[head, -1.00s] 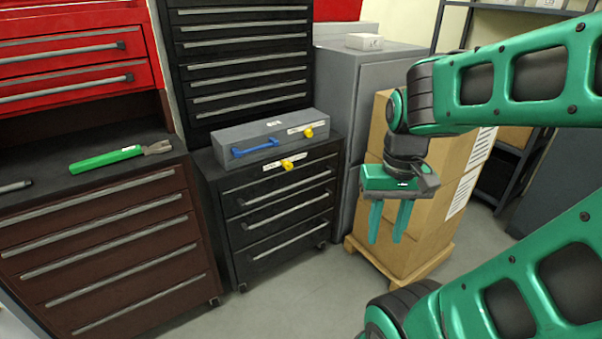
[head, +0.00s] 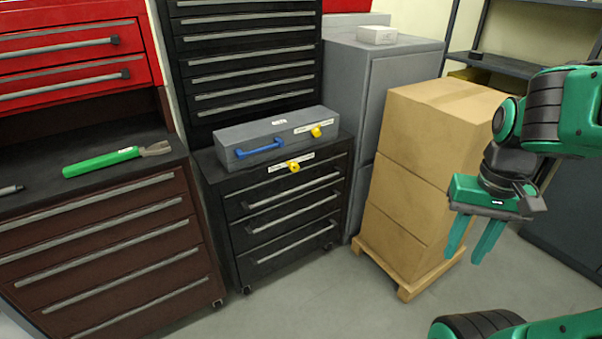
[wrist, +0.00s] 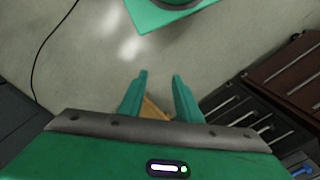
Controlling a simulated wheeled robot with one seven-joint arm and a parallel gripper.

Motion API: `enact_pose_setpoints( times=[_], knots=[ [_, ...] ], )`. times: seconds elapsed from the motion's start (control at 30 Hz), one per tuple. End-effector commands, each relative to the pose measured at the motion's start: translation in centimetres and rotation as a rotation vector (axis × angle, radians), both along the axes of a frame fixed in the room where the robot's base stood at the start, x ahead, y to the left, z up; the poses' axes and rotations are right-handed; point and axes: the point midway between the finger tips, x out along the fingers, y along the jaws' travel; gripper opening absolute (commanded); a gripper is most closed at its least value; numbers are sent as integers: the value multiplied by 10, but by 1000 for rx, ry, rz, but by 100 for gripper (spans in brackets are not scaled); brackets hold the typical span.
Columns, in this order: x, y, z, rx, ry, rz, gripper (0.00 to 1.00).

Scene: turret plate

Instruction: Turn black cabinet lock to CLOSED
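The black cabinet (head: 290,220) is a low drawer cabinet on casters in the middle of the head view. Its lock is a yellow knob (head: 293,166) on the top front edge, beside a white label (head: 277,168) too small to read. A second yellow knob (head: 316,132) is on the grey toolbox (head: 235,138) that lies on the cabinet. My gripper (head: 473,252) hangs to the right, in front of the stacked boxes and well apart from the cabinet. Its fingers point down, spread with a gap and nothing between them; the wrist view shows them apart too (wrist: 158,98).
Stacked cardboard boxes (head: 420,169) on a wooden pallet (head: 404,287) stand right of the cabinet. Grey floor (head: 320,300) in front of the black cabinet is clear.

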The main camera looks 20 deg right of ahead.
Motion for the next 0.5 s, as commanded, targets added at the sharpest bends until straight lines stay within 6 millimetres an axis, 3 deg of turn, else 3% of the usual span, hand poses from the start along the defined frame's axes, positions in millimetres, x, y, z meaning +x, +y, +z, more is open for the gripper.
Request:
enact_pose_setpoints(
  times=[0.03,0.07,0.13,0.23,0.37,0.5],
  knots=[
    [0,0,0,0,0,0,41],
    [-2,0,1,-1,-3,4,48],
    [-7,0,4,-3,-18,21,48],
    [12,0,1,-8,-33,94,48],
    [59,2,-11,-11,-76,278,48],
    [122,16,-32,3,-155,522,48]
  ],
)
